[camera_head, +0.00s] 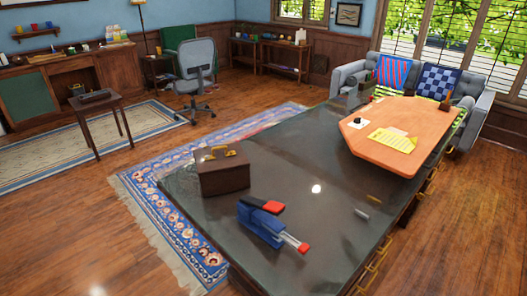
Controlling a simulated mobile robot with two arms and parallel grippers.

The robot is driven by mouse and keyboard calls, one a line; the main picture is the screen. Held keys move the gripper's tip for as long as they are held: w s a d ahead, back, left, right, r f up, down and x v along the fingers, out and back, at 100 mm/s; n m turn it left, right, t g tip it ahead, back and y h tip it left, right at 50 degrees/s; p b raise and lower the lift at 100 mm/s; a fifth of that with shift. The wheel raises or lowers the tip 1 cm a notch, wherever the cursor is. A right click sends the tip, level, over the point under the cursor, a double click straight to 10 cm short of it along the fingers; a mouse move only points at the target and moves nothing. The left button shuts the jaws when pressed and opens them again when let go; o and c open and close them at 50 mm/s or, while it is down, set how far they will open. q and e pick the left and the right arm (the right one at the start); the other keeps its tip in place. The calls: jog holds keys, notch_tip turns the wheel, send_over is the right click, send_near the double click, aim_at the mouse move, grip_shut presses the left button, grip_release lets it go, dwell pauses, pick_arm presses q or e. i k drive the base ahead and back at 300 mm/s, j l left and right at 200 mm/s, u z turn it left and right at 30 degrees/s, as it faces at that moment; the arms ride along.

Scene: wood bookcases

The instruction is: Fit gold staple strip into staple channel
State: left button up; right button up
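A blue and red stapler (262,220) lies on the dark glossy desk top near its front. Its staple channel (292,240) is pulled out toward the lower right, with a red piece (304,248) at the end. A small gold-brown flat piece (374,198) lies on the desk to the right; it is too small to tell whether it is the staple strip. Small yellow items (231,153) lie on a brown wooden box (222,177) behind the stapler. Neither of my grippers is in view.
The dark desk (318,220) has free room around the stapler. A small grey piece (361,213) lies to its right. An orange-brown board (372,150) with yellow paper (392,139) covers the far end. A blue patterned rug (195,235) lies at the desk's left.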

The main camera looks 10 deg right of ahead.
aim_at(304, 248)
jog(key=l+z, duration=0.1)
jog(key=l, duration=0.65)
jog(key=i+l, duration=0.15)
jog(key=l, duration=0.55)
jog(key=l+z, duration=0.15)
jog(key=l, duration=0.55)
jog(key=i, duration=0.05)
